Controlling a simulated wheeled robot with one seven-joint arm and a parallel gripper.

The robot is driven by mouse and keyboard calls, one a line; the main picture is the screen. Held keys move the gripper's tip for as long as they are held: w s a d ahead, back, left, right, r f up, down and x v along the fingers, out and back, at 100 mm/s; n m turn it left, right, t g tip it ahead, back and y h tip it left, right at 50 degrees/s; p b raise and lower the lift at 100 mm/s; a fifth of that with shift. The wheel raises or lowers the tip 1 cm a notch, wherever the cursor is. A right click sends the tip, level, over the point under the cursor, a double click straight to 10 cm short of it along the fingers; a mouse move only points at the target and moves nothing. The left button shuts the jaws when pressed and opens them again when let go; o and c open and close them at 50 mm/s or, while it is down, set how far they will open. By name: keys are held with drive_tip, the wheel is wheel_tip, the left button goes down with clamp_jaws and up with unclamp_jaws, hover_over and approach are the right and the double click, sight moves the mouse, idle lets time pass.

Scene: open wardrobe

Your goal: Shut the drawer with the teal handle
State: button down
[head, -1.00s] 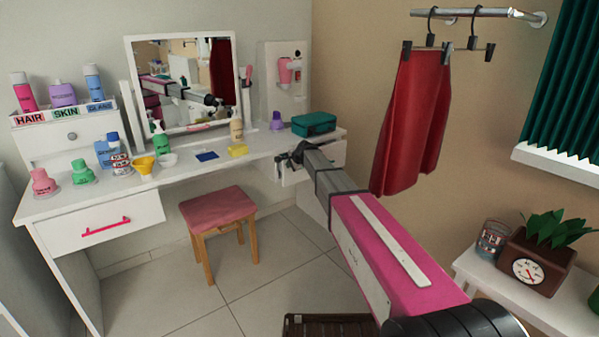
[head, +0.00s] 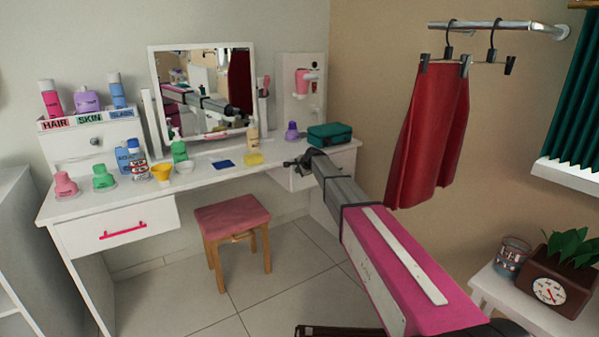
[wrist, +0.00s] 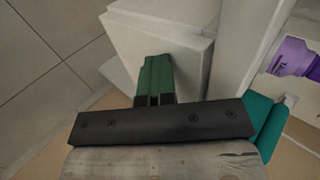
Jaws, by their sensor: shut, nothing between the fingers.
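The white right-hand drawer (head: 282,180) sits under the right end of the dressing table; my arm covers part of its front. Its teal handle cannot be made out in either view. My gripper (head: 297,163) is at this drawer, below the table top's front edge. In the wrist view, its dark green fingers (wrist: 155,78) are shut together, empty, in front of the white drawer front (wrist: 185,55). The fingertips look close to or against the panel; I cannot tell whether they touch. How far the drawer stands out is hard to judge.
A left drawer with a pink handle (head: 122,231) is shut. Bottles and a teal case (head: 330,134) stand on the table. A pink stool (head: 233,217) stands in front. A red skirt (head: 428,135) hangs at right. Floor between stool and arm is clear.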

drive_tip(key=shift+w+a, duration=0.25)
drive_tip(key=shift+w, duration=0.05)
drive_tip(key=s+d+r, duration=0.6)
drive_tip(key=s+d, duration=0.1)
drive_tip(key=s, duration=0.3)
drive_tip(key=s+d+f+n+g+h, duration=0.2)
drive_tip(key=s+d+f, duration=0.4)
drive_tip(key=s, duration=0.8)
drive_tip(key=s+d+f+n+g+h, duration=0.1)
drive_tip(key=s+d+f+n+g, duration=0.2)
drive_tip(key=s, duration=1.1)
drive_tip(key=s+d+f+n+g+h, duration=0.2)
drive_tip(key=s+d+f+n, duration=0.3)
drive_tip(key=s+d+f, duration=0.4)
drive_tip(key=s+d, duration=0.3)
drive_tip(key=s, duration=0.2)
drive_tip(key=shift+d+f+n+g+h, duration=0.3)
drive_tip(key=shift+f+n, duration=0.05)
drive_tip(key=shift+n, duration=0.05)
